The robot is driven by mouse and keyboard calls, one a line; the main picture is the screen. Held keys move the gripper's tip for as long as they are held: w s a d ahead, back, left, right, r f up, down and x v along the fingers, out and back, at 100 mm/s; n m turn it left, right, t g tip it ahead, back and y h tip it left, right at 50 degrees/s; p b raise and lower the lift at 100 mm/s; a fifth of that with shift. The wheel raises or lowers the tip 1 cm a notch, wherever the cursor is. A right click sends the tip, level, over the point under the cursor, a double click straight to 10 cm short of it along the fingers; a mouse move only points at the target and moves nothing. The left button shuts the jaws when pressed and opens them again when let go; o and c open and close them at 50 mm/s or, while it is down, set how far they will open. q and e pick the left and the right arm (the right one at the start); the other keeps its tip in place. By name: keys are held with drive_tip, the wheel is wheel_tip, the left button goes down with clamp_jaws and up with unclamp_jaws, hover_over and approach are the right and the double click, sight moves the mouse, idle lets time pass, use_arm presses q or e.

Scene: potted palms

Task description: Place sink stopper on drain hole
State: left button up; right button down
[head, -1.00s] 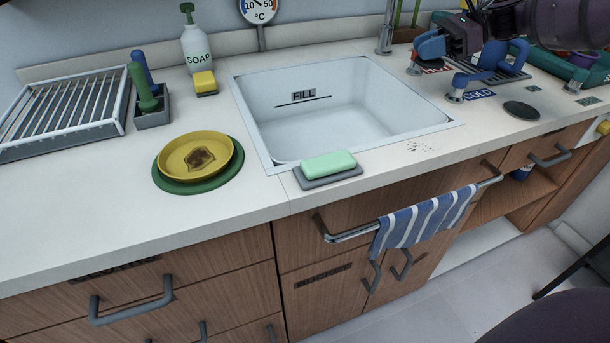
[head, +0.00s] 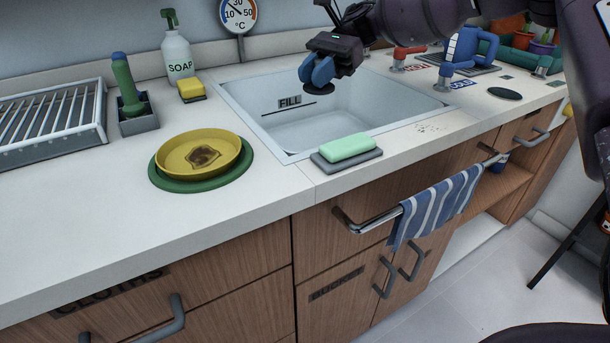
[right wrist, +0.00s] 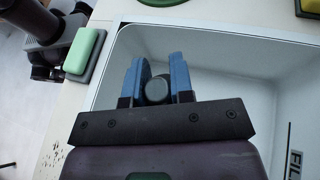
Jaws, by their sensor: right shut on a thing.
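My right gripper (head: 320,74) hangs over the far part of the white sink (head: 388,133). Its blue fingers are shut on the sink stopper (head: 319,92), a dark round piece under the fingertips. In the right wrist view a dark grey round part of the stopper (right wrist: 156,91) sits between the blue fingers (right wrist: 157,80). The stopper is above the basin floor, apart from it. I cannot make out the drain hole in either view.
Green soap (head: 348,147) lies on a grey dish at the sink's front rim. A yellow bowl (head: 217,155) on a green plate and a soap bottle (head: 177,52) stand left. The hot tap (head: 407,55), cold tap (head: 450,72) and a dark disc (head: 505,93) are right.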

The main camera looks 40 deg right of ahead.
wheel_tip(320, 180, down, 15)
drive_tip(key=shift+b, duration=1.2)
drive_tip(key=shift+f, duration=0.3)
wheel_tip(320, 180, down, 4)
drive_tip(key=shift+f+b, duration=0.15)
drive_tip(key=shift+b, duration=0.4)
use_arm(q)
drive_tip(key=shift+w+a+r+n+t, duration=0.15)
drive_tip(key=shift+a+n+t, duration=0.25)
drive_tip(key=shift+t, duration=0.4)
use_arm(e)
drive_tip(key=c, duration=1)
unclamp_jaws()
